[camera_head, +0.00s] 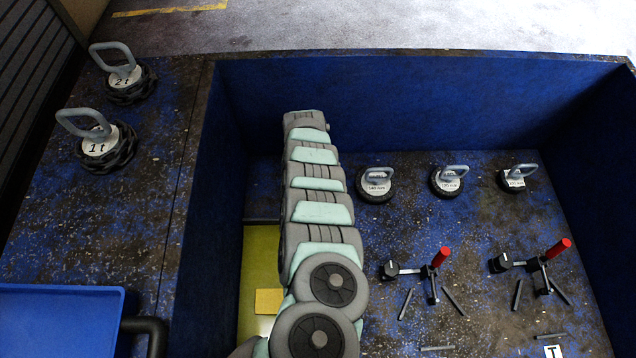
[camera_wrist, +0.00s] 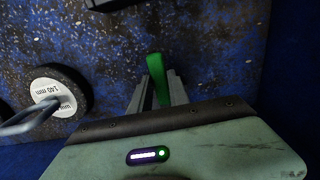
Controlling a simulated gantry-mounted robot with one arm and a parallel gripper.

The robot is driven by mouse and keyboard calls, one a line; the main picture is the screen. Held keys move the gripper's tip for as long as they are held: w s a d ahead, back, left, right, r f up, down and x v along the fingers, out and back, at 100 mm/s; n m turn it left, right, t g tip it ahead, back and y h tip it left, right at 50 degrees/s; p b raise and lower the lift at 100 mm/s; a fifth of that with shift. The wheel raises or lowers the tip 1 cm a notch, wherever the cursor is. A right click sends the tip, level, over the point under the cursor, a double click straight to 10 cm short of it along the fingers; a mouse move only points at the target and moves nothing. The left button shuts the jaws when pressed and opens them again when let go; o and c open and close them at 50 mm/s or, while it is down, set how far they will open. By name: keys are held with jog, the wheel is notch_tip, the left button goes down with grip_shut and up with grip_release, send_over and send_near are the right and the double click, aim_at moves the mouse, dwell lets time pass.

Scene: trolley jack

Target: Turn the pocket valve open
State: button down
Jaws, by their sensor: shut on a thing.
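In the wrist view a green lever (camera_wrist: 154,68), which looks like the handle of the pocket valve, stands between the two grey fingers of my gripper (camera_wrist: 159,86). The fingers are shut on it, and its upper end shows beyond their tips. The valve's body is not clear in this view, so I cannot tell how far the valve is turned. In the head view my own arm covers the middle of the blue pocket and hides my gripper and the lever.
A round pad marked 140 mm (camera_wrist: 58,92) with a grey handle lies left of my gripper. Three handled pads (camera_head: 376,185) and two red-handled clamps (camera_head: 441,257) stand on the pocket floor. The pocket has high blue walls (camera_head: 420,100). A blue tray (camera_head: 60,325) is at lower left.

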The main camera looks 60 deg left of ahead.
jog(key=shift+w, duration=0.1)
dwell(0.4)
jog(key=c, duration=1.2)
grip_release()
jog(key=shift+c, duration=0.2)
notch_tip(320, 180, up, 11)
jog(key=p, duration=0.4)
